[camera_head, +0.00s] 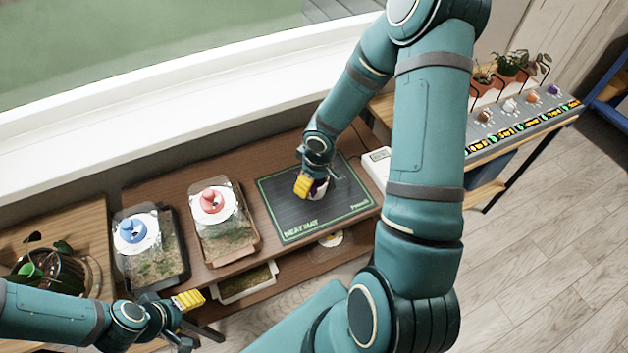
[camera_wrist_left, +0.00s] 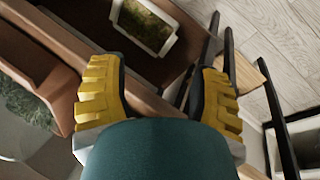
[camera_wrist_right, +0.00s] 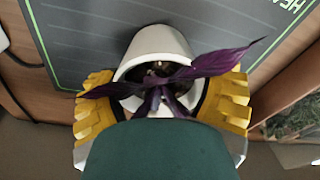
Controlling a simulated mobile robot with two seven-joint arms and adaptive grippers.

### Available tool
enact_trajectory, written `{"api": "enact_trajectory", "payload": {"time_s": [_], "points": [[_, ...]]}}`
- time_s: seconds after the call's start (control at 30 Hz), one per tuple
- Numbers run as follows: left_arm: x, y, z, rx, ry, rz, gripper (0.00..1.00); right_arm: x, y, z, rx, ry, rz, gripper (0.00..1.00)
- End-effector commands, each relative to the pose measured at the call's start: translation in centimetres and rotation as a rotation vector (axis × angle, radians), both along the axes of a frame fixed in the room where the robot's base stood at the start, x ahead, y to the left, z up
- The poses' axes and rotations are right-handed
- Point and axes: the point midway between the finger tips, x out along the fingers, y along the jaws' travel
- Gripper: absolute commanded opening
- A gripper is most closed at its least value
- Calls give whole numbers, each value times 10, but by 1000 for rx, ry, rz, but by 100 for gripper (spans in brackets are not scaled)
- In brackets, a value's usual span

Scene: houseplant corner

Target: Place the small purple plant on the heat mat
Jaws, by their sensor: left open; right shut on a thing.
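The small purple plant (camera_wrist_right: 215,63), with dark purple leaves in a white pot (camera_wrist_right: 155,42), is held between the yellow fingers of my right gripper (camera_wrist_right: 160,102). In the head view my right gripper (camera_head: 306,183) and the plant (camera_head: 320,188) are over the dark heat mat (camera_head: 280,210), inside its green border. The gripper hides much of the pot there, and I cannot tell whether the pot touches the mat. My left gripper (camera_head: 187,320) is open and empty in front of the table's edge. The left wrist view shows its two spread fingers (camera_wrist_left: 160,95).
A white device (camera_head: 377,165) sits at the mat's right. A lower shelf holds a seedling tray (camera_head: 247,284). Potted plants (camera_head: 510,64) stand far right.

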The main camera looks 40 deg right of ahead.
Motion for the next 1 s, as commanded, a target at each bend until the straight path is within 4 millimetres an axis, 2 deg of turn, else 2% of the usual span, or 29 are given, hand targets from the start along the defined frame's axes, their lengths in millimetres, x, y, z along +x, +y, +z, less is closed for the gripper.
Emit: {"api": "enact_trajectory", "payload": {"time_s": [0.07, 0.1, 0.13, 0.53, 0.67, 1.0], "points": [[0, 0, -4, 0, -1, 0, 63, 0, 0, -3, 0, 0, 0, 30], [0, 0, -3, 0, -1, 0, 63, 0, 0, -2, 0, 0, 0, 90], [0, 0, -2, 0, -1, 0, 63, 0, 0, -2, 0, 0, 0, 100], [0, 0, 3, 0, 1, 0, 63, 0, 0, 4, 0, 0, 0, 100], [-2, 0, 13, -1, 5, -1, 63, -2, -1, 25, -1, -2, -2, 100], [-7, -1, 42, -3, 17, -3, 63, -10, -3, 94, -2, -1, -2, 100]]}}
